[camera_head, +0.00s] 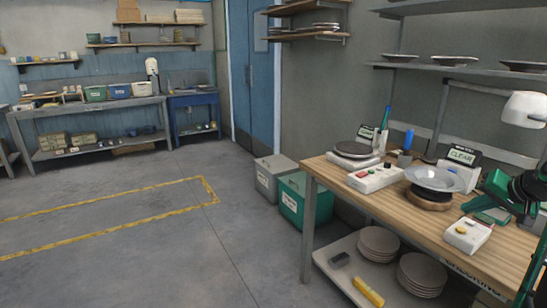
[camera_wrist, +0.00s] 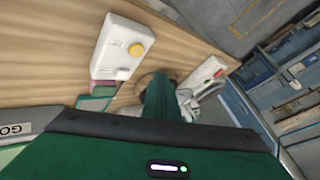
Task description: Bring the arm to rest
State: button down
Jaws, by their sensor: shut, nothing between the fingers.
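My gripper (camera_wrist: 160,92) shows in the wrist view as a green finger part reaching up from the dark palm edge. It is shut with nothing in it, above the wooden bench top (camera_wrist: 60,75). In the head view, part of my arm is at the right edge beside the bench (camera_head: 400,187), partly cut off by the frame. A grey plate (camera_head: 434,179) rests on a round wooden stand on the bench, left of my arm.
A white box with a yellow button (camera_head: 468,235) stands at the bench's front edge; it also shows in the wrist view (camera_wrist: 122,48). A lamp (camera_head: 525,108) hangs at the right. Plate stacks (camera_head: 421,273) sit on the lower shelf. The floor at left is clear.

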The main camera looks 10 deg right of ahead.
jog(key=s+a+f+n+g, duration=0.1)
jog(key=s+a+g, duration=0.1)
jog(key=s+a, duration=0.45)
jog(key=s+a+f+n+g, duration=0.1)
jog(key=s+a+g, duration=0.25)
jog(key=a, duration=0.55)
jog(key=s+a+g, duration=0.1)
jog(key=s+a, duration=0.3)
jog(key=s, duration=0.4)
jog(key=s+a+f+g, duration=0.1)
jog(key=s+a+g, duration=0.1)
jog(key=s+a, duration=0.2)
jog(key=s, duration=0.3)
jog(key=shift+s+n, duration=0.35)
jog(key=shift+n, duration=0.05)
jog(key=shift+a, duration=0.1)
jog(key=shift+w+f+g, duration=0.25)
jog(key=shift+w+f, duration=0.05)
jog(key=shift+w, duration=0.35)
